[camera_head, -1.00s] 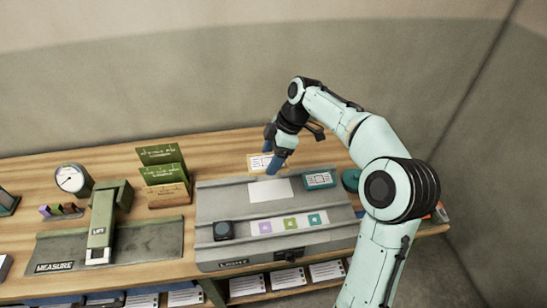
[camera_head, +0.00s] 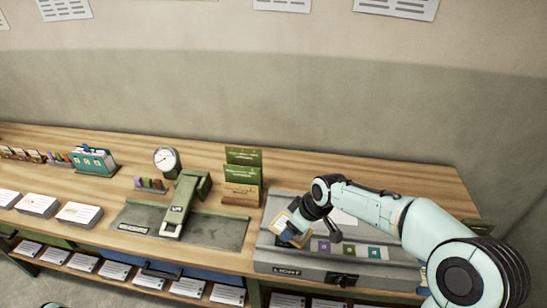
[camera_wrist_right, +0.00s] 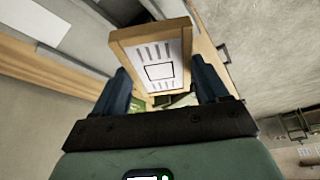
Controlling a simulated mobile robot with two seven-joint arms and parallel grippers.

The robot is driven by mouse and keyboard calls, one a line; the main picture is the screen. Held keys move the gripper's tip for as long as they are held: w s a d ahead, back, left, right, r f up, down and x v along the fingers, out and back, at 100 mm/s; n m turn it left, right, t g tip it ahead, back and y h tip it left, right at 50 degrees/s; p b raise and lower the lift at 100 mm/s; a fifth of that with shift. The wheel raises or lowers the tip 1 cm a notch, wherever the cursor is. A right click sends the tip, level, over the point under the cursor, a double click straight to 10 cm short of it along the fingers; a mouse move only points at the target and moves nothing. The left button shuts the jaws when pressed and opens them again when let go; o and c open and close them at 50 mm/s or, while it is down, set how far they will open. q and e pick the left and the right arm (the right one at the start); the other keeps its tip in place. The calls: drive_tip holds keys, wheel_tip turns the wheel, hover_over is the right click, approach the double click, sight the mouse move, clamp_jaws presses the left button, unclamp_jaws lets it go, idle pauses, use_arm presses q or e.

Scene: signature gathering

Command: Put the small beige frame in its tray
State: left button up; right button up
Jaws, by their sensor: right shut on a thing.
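The small beige frame (camera_head: 281,226), with a white printed face, is held by my right gripper (camera_head: 289,235) over the left part of the grey "LIGHT" panel (camera_head: 318,271). In the right wrist view the beige frame (camera_wrist_right: 121,50) sits between the two blue fingers of my right gripper (camera_wrist_right: 163,88), its printed face toward the camera. I cannot tell which thing is its tray. My left gripper is not in view.
A green card holder (camera_head: 243,175) stands behind the panel's left end. Left of it are a green lever tool (camera_head: 183,205) on a grey plate (camera_head: 232,233), a round gauge (camera_head: 166,161) and a teal rack (camera_head: 95,161). Paper stacks (camera_head: 78,214) lie near the front edge.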

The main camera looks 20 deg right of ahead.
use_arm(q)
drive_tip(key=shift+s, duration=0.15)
use_arm(e)
drive_tip(key=w+a+f+m+h, duration=0.1)
drive_tip(key=a+f+m+h, duration=0.1)
drive_tip(key=a+f+m, duration=0.4)
drive_tip(key=a+f, duration=0.4)
drive_tip(key=a, duration=0.5)
drive_tip(key=shift+w+a+m+t, duration=0.3)
drive_tip(key=shift+w+m+t, duration=0.05)
drive_tip(key=shift+m+t, duration=0.05)
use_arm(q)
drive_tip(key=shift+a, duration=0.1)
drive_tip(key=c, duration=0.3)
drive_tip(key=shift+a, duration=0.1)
use_arm(e)
drive_tip(key=shift+w+r, duration=0.15)
drive_tip(key=shift+r, duration=0.05)
